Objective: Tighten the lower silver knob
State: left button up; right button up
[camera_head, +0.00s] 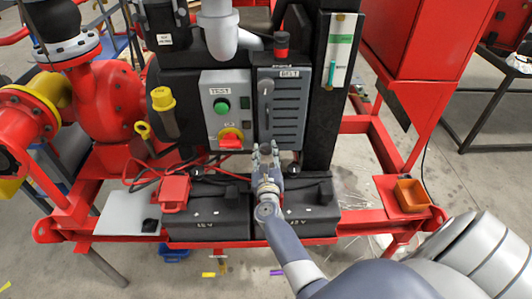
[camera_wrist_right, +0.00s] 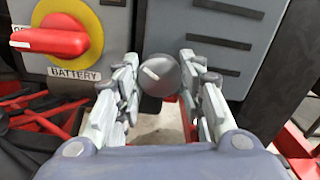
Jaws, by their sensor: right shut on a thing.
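The lower silver knob (camera_wrist_right: 165,74) is a round grey knob with a white mark on its face, at the lower edge of the dark slotted panel. In the head view it is mostly hidden by my right gripper (camera_head: 265,150). In the right wrist view my right gripper (camera_wrist_right: 160,72) has one finger on each side of the knob and is shut on it. A dark grey upper knob (camera_head: 266,87) sits higher on the same panel, well above my gripper. My left gripper is not in view.
A grey control box (camera_head: 227,88) with a green button and a red-yellow battery switch (camera_head: 231,139) stands just left. Black batteries (camera_head: 207,206) and a red clamp (camera_head: 174,192) lie below. A black post (camera_head: 331,100) stands close right of the panel.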

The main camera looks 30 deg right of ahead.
jog(key=n+p, duration=0.1)
jog(key=n, duration=0.5)
jog(key=shift+n, duration=0.3)
jog(key=n+p, duration=0.1)
jog(key=n, duration=0.2)
jog(key=shift+n, duration=0.4)
jog(key=n+p, duration=0.1)
jog(key=n, duration=0.2)
jog(key=n+p, duration=0.2)
jog(key=n, duration=0.4)
jog(key=shift+n+p, duration=0.5)
jog(key=shift+n, duration=1.8)
jog(key=o, duration=1.1)
